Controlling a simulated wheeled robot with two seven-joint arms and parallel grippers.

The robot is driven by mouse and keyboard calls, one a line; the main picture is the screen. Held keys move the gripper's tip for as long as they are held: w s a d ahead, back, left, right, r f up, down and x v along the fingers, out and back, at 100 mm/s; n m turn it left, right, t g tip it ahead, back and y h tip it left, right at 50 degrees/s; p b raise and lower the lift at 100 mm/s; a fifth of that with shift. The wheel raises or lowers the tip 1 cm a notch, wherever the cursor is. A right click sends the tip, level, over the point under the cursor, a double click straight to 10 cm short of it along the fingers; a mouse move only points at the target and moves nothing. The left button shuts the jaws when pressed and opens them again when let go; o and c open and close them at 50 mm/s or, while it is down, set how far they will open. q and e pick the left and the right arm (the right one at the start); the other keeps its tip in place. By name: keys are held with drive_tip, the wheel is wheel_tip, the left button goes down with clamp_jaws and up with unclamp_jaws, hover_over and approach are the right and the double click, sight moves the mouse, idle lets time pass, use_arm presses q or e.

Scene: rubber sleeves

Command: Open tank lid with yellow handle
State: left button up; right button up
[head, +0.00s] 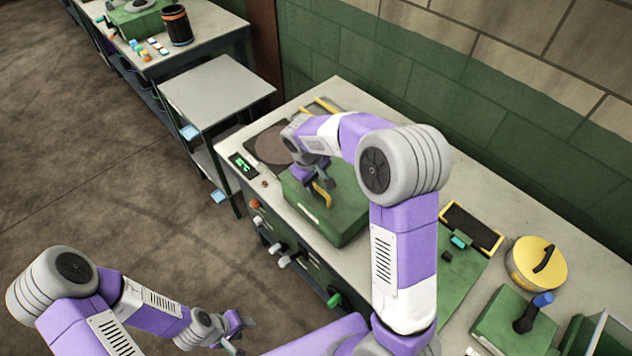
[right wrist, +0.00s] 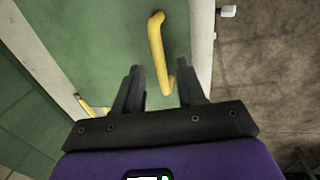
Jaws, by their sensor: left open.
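The green tank (head: 345,222) stands on the bench, with its flat green lid on top seeming shut. The yellow handle (head: 322,194) is on the lid, partly hidden by my right arm. In the right wrist view the yellow handle (right wrist: 157,45) runs down toward the jaws, and its near end lies between the two fingers, with gaps on both sides. My right gripper (head: 325,178) is open over the lid; it also shows in the right wrist view (right wrist: 163,78). My left gripper (head: 240,328) is open and empty, low over the floor at the front.
A round dark plate (head: 270,146) and a green-lit display (head: 242,164) lie left of the tank. Knobs line the bench's front. A yellow round lid (head: 537,264) and a blue-topped lever (head: 533,312) stand at the right. A wall closes the back.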

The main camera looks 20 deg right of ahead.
drive_tip(key=shift+w+d+f, duration=0.1)
drive_tip(key=shift+w+f, duration=0.1)
drive_tip(key=shift+f, duration=0.5)
drive_tip(key=shift+s+f, duration=0.1)
drive_tip(key=shift+f, duration=0.1)
clamp_jaws()
